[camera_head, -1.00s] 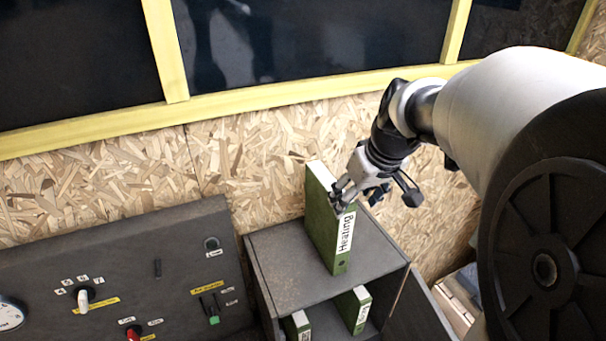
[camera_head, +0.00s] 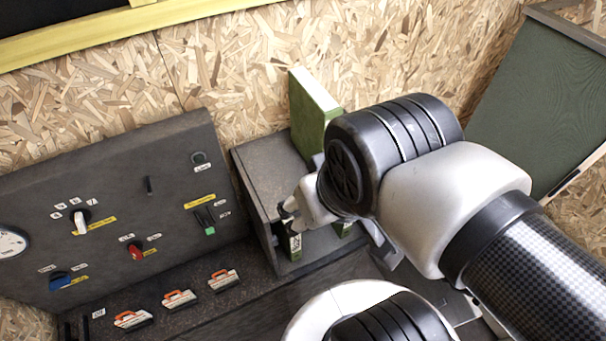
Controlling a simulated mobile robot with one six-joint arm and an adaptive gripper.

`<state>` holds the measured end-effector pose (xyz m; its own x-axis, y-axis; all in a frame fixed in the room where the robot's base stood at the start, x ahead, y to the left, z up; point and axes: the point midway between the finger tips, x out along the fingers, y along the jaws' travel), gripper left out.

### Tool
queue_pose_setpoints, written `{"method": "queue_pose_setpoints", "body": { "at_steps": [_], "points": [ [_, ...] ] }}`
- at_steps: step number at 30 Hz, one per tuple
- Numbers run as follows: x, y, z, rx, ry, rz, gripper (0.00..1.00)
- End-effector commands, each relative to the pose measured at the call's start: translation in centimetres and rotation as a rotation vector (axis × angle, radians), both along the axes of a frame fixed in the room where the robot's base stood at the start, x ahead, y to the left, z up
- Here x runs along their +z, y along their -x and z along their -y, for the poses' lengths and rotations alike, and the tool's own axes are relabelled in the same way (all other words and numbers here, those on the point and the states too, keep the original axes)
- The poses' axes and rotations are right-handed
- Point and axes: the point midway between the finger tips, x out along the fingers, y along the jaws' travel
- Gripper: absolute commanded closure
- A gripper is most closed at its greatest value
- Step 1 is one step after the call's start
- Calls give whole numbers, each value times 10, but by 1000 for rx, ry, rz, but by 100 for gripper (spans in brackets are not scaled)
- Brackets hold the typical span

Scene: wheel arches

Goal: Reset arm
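My gripper (camera_head: 290,211) is in front of the small dark shelf cabinet, low and left of my own large arm joint. Its grey fingers show only in part, and the wrist and arm hide the rest, so I cannot tell if it is open or shut. A green binder (camera_head: 311,108) stands upright on top of the cabinet (camera_head: 262,160), apart from the gripper. My arm covers its lower right part.
More green binders (camera_head: 294,246) stand inside the cabinet, partly hidden. A sloped control panel (camera_head: 110,190) with knobs and switches is at left. Several orange-handled switches (camera_head: 178,298) lie below it. A dark green board (camera_head: 540,100) stands at right.

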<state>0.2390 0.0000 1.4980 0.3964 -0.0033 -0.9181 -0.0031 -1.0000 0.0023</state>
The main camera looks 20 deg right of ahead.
Motion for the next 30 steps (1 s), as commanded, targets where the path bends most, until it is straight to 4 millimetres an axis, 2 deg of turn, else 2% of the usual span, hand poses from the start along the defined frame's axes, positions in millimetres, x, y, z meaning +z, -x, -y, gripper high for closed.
{"method": "queue_pose_setpoints", "body": {
  "at_steps": [5,8,11,30],
  "points": [
    [-9,0,0,0,0,0,42],
    [-26,0,0,0,0,0,42],
    [-51,0,0,0,0,0,42],
    [-254,0,0,1,0,0,42]
  ]
}}
